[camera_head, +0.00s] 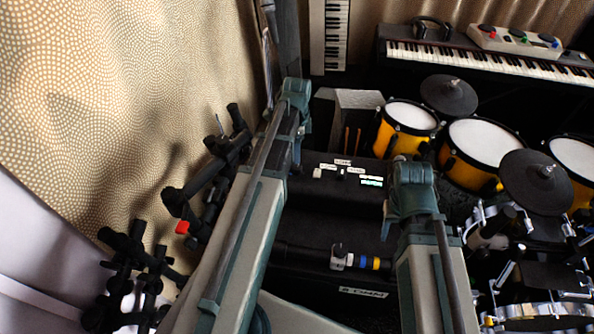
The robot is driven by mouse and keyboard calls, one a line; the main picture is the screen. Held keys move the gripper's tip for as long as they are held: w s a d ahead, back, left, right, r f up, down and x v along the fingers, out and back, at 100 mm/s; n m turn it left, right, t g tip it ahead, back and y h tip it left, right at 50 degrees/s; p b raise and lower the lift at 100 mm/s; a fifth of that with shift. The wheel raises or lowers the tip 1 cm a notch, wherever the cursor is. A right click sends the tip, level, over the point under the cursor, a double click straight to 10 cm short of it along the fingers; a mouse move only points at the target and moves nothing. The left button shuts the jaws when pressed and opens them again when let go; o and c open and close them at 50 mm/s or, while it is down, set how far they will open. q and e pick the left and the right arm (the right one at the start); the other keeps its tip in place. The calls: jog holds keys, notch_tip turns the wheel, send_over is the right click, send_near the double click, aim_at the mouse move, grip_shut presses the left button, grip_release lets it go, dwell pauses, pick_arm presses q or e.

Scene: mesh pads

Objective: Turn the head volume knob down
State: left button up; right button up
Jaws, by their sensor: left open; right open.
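A black amplifier head (325,205) shows between my two arms. Its top back edge carries a row of small white and green-lit labels (371,183) with small pale controls (317,173) among them. The label text is too small to read, so I cannot tell which control is the head volume knob or how it is set. My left arm rises on the left of the amplifier and runs out past the top edge. My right arm rises on its right and ends in view at a joint. Neither gripper's fingers can be made out.
Yellow drums (472,150) with black cymbals (448,95) stand close on the right. A keyboard (490,58) with a pad controller (515,40) is at the back. Black stands (130,270) and a patterned curtain (110,110) are on the left.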

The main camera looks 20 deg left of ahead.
aim_at(297, 167)
pick_arm(q)
notch_tip(297, 167, down, 8)
jog(key=b, duration=0.6)
jog(key=shift+r+b, duration=0.15)
jog(key=shift+b, duration=0.15)
pick_arm(e)
notch_tip(297, 167, down, 8)
jog(key=shift+r, duration=0.1)
jog(key=shift+r, duration=0.1)
pick_arm(q)
grip_shut()
